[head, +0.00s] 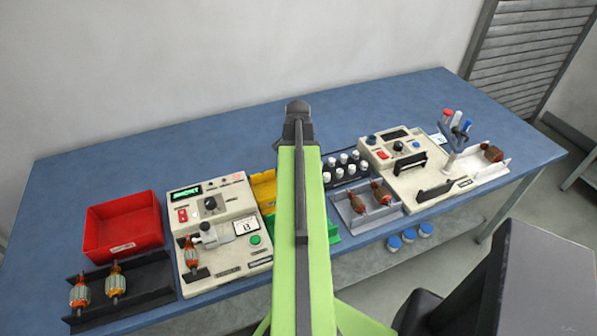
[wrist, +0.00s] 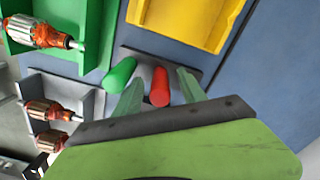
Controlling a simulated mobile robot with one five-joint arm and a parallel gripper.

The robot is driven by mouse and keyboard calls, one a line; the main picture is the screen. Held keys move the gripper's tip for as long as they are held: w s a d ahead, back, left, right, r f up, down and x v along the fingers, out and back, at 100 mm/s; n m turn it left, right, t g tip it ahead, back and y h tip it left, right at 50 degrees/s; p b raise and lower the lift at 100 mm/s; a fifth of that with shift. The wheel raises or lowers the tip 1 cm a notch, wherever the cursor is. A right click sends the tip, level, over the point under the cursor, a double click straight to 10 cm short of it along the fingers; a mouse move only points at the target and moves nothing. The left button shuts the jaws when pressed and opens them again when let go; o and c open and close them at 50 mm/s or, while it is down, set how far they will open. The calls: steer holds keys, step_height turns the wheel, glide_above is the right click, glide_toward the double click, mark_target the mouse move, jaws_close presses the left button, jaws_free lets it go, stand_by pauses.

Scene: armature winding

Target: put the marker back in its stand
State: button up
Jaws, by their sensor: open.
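In the wrist view, a red marker (wrist: 160,87) lies between the two pale green fingers of my gripper (wrist: 158,90). The fingers are open, with a gap on each side of it; I cannot tell whether they reach down around it. A green marker (wrist: 119,75) is just outside the left finger. Both are over a dark grey plate (wrist: 145,62) that looks like a stand base; their lower ends are hard to make out. In the head view my arm hides this spot and my gripper. A blue-grey holder (head: 456,141) there has pen-like things with red and blue ends.
A yellow bin (wrist: 240,15) and a green bin (wrist: 95,45) flank the spot closely. A grey tray (head: 395,213) with armatures is beside it. Small white-capped bottles (head: 343,169) stand in a rack. Two test units and a red bin (head: 158,205) occupy the bench; its back is clear.

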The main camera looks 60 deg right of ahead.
step_height(320, 180, up, 15)
steer(key=p, duration=1.3)
steer(key=shift+p, duration=0.4)
steer(key=shift+r, duration=0.1)
steer(key=w+a+f+n+b, duration=0.2)
steer(key=w+a+n, duration=0.2)
steer(key=w+a, duration=0.75)
steer(key=w+a+f+n+b, duration=0.1)
steer(key=w+a+n, duration=0.2)
steer(key=w+a, duration=0.85)
steer(key=s+a+f+n+b, duration=0.1)
steer(key=a+n, duration=1.1)
steer(key=a, duration=1.4)
steer(key=shift+s+f+b, duration=0.2)
steer(key=shift+f+b, duration=0.25)
